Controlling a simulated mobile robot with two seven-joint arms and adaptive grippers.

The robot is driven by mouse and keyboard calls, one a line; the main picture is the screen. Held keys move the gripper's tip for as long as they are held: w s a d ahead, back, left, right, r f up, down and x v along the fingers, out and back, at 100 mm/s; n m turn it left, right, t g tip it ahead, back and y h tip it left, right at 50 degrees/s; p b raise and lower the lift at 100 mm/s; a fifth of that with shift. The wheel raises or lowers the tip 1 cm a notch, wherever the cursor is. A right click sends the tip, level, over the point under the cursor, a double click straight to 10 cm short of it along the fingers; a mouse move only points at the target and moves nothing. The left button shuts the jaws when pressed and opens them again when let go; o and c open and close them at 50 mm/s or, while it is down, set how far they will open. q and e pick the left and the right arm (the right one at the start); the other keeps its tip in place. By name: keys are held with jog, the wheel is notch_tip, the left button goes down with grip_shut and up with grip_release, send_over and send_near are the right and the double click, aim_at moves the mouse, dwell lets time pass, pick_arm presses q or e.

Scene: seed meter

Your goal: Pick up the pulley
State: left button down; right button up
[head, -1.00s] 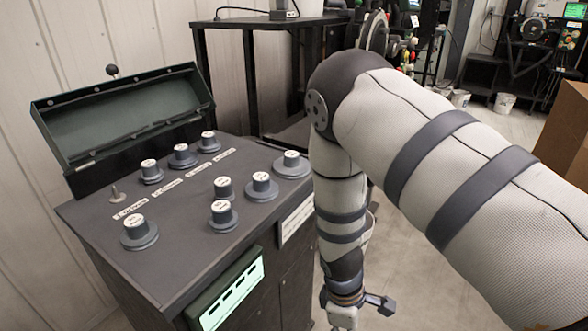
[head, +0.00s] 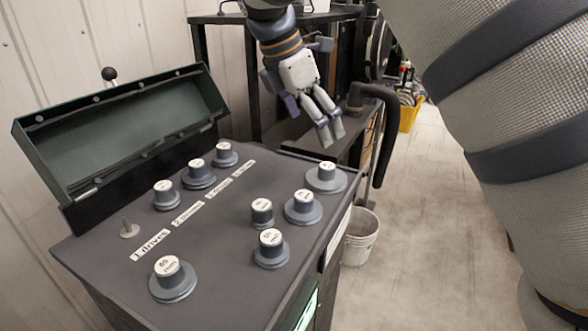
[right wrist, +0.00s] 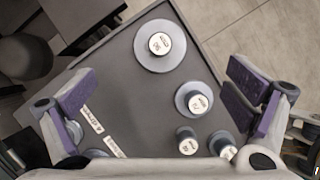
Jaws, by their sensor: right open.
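Several grey pulleys with white labelled caps stand upright on the dark bench top (head: 215,255); I cannot tell which one is meant. A wide pulley (head: 326,180) stands at the far right corner, with others nearby: one mid-right (head: 303,210), a narrow one (head: 262,213) and one nearer the front (head: 271,252). Another (head: 170,284) stands front left. My right gripper (head: 332,132) is open and empty, above and behind the far right corner. In the right wrist view its fingers (right wrist: 165,95) are spread wide, with a wide pulley (right wrist: 160,46) beyond them. My left gripper is out of view.
Three pulleys (head: 198,176) stand in a back row by the open green lid (head: 130,130). A small pointed post (head: 128,230) stands left, beside printed label strips (head: 150,245). A white bucket (head: 360,237) is on the floor right of the bench.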

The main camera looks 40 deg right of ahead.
aim_at(326, 166)
jog(key=x, duration=1.2)
jog(key=shift+a+f, duration=0.1)
jog(key=shift+f, duration=0.05)
jog(key=c, duration=1.4)
